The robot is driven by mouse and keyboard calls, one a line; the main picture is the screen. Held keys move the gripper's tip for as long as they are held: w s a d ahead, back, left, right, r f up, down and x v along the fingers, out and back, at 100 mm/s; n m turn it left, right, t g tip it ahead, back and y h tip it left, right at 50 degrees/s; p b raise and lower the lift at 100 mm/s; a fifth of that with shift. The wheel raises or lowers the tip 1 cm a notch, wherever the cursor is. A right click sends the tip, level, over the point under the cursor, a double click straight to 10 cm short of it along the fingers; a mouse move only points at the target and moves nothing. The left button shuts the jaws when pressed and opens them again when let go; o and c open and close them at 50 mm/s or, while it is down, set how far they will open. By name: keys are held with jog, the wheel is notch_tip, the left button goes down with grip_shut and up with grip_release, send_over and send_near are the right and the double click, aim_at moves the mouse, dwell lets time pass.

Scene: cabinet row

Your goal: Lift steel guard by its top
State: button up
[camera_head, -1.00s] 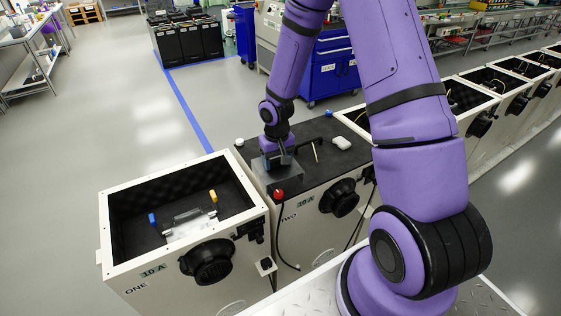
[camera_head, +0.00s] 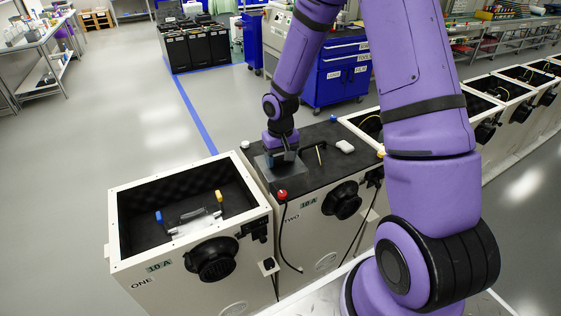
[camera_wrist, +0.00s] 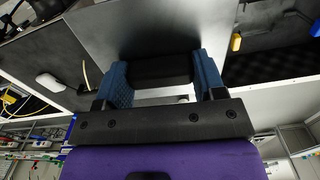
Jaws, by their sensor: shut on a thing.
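The steel guard (camera_head: 285,169) is a plain grey metal piece at the front left of the black top of cabinet TWO (camera_head: 323,160). My gripper (camera_head: 284,155) is over it, pointing down, shut on its upper part. In the wrist view the guard's smooth grey face (camera_wrist: 150,28) fills the upper middle. My two blue fingers (camera_wrist: 162,78) stand on either side of a black block there. The exact grip spot is hidden. I cannot tell whether the guard's lower edge touches the cabinet top.
Open cabinet ONE (camera_head: 124,235) stands to the left, with blue and yellow pieces inside. A red knob (camera_head: 283,194) is close in front of the guard. More open cabinets continue to the right.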

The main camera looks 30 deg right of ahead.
jog(key=shift+r, duration=1.65)
